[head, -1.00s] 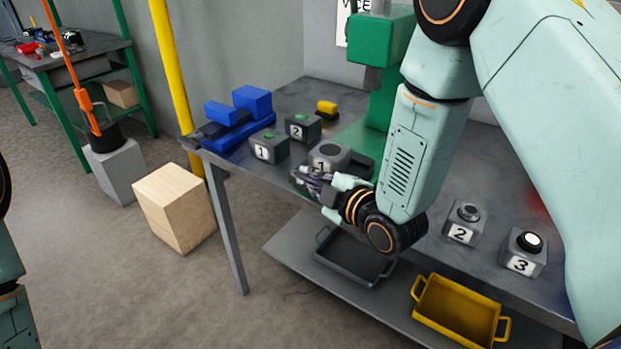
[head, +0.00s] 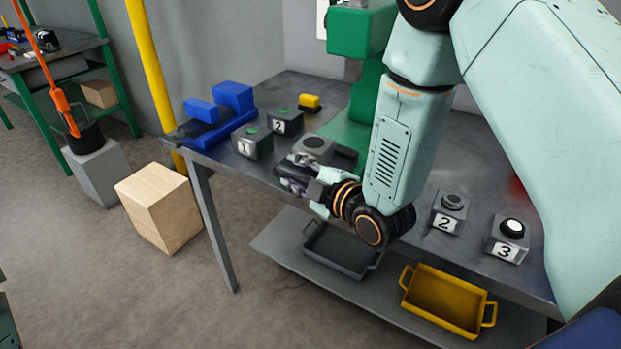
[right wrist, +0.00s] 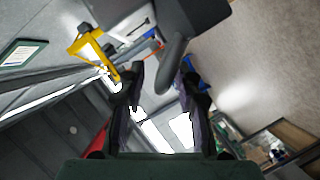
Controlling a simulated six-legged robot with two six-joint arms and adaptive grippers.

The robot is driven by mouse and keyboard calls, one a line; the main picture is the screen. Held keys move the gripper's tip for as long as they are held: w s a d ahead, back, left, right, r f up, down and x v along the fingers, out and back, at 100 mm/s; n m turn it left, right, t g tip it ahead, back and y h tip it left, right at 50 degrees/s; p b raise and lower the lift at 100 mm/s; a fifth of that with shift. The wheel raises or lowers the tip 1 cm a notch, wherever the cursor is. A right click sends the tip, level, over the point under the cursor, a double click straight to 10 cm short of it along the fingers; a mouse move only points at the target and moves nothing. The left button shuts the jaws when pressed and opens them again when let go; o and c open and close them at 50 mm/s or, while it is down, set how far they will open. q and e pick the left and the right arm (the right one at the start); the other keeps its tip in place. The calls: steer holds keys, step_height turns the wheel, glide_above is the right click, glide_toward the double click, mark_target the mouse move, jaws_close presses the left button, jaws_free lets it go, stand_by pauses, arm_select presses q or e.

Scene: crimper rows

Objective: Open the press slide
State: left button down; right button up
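The green press (head: 362,85) stands at the back of the grey table, partly hidden by my right arm. A dark grey part (head: 345,158) shows low in front of it; I cannot tell whether this is the slide. My right gripper (head: 288,178) is at the front edge of the table, beside a grey block with a round top (head: 314,147), covering its front. In the right wrist view the fingers (right wrist: 160,85) are spread apart. A rounded dark bar (right wrist: 174,65) on a grey body (right wrist: 170,22) reaches down between the fingertips, with no clear grip. My left gripper is out of view.
A blue fixture (head: 222,125) and a yellow button (head: 309,102) are farther back. Grey (head: 342,250) and yellow trays (head: 446,300) are below. A wooden crate (head: 160,207) stands on the floor.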

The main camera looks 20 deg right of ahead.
steer(key=v, duration=1.1)
steer(key=shift+s+r, duration=0.2)
steer(key=shift+s, duration=0.05)
steer(key=s+d+f+m+g+h+b, duration=0.1)
steer(key=s+f+m+g, duration=0.2)
steer(key=f+m, duration=0.35)
steer(key=s+f+m+g+h+b, duration=0.1)
steer(key=s+f+m+g, duration=0.3)
steer(key=f, duration=0.4)
steer(key=s+d+f+m+g+h+b, duration=0.1)
steer(key=s+f+m+g+h+b, duration=0.2)
steer(key=s+f, duration=1.6)
steer(key=s+m+g+b, duration=0.1)
steer(key=m+g+b, duration=0.1)
steer(key=g, duration=0.2)
steer(key=shift+d+f+g, duration=0.25)
steer(key=shift+g, duration=0.15)
